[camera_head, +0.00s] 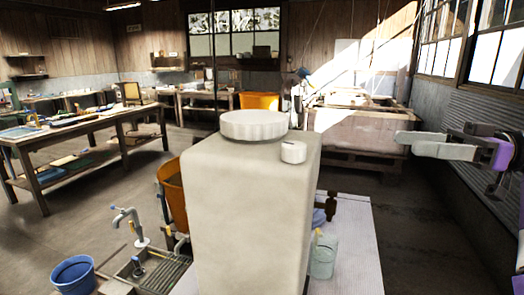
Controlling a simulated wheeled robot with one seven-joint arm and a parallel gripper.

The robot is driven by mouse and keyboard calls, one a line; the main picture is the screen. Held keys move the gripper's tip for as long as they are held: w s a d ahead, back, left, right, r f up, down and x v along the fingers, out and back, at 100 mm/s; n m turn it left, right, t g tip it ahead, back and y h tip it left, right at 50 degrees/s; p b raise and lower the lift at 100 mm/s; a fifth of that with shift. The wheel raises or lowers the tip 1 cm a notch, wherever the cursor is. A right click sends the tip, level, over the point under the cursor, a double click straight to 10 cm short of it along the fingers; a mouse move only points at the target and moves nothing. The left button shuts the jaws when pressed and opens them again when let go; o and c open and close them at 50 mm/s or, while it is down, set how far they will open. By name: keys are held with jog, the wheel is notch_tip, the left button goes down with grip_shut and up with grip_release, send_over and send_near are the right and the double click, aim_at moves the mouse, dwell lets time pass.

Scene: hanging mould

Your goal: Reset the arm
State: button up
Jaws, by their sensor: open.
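My gripper (404,145) is at the right side of the head view, in the air in front of the corrugated wall. Its two grey fingers point left and are apart, with nothing seen between them. A purple part of my arm (502,153) shows behind the fingers at the right edge. Most of the arm is outside the frame.
A large wooden vat (350,130) stands behind, left of my gripper. A workbench (75,130) with tools is at the left. A blue bucket (73,275), a tap (130,225) and an orange tub (172,190) are lower left. Floor (425,225) below my gripper looks clear.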

jog(key=w+d+r+m+t+h, duration=0.2)
jog(key=w+m+t, duration=0.4)
jog(key=w+d+f+m+t+h, duration=0.4)
jog(key=w+f+m+t+h, duration=0.25)
jog(key=f, duration=0.25)
jog(key=s+d+f+m+t+h, duration=0.15)
jog(key=s+f+m+h, duration=0.3)
jog(key=f, duration=0.55)
jog(key=s+d+f+m+t+h, duration=0.1)
jog(key=s+d+f+m+h, duration=0.15)
jog(key=f+h, duration=0.45)
jog(key=s+a+f+m+h+p, duration=0.1)
jog(key=s+a+f, duration=0.3)
jog(key=s, duration=0.5)
jog(key=s+a+f+h, duration=0.1)
jog(key=s+a+f, duration=0.1)
jog(key=s+f, duration=0.5)
jog(key=s+a+n+g+y, duration=0.1)
jog(key=s+a, duration=0.3)
jog(key=s, duration=0.7)
jog(key=s+a+n+g+y+p, duration=0.1)
jog(key=s+a+n, duration=0.1)
jog(key=s, duration=0.9)
jog(key=s+a+n+y, duration=0.1)
jog(key=s+a, duration=0.4)
jog(key=s, duration=0.6)
jog(key=shift+a+r+n+g+y, duration=0.25)
jog(key=shift+a+n+g+y, duration=0.1)
jog(key=shift+n+g+y, duration=0.1)
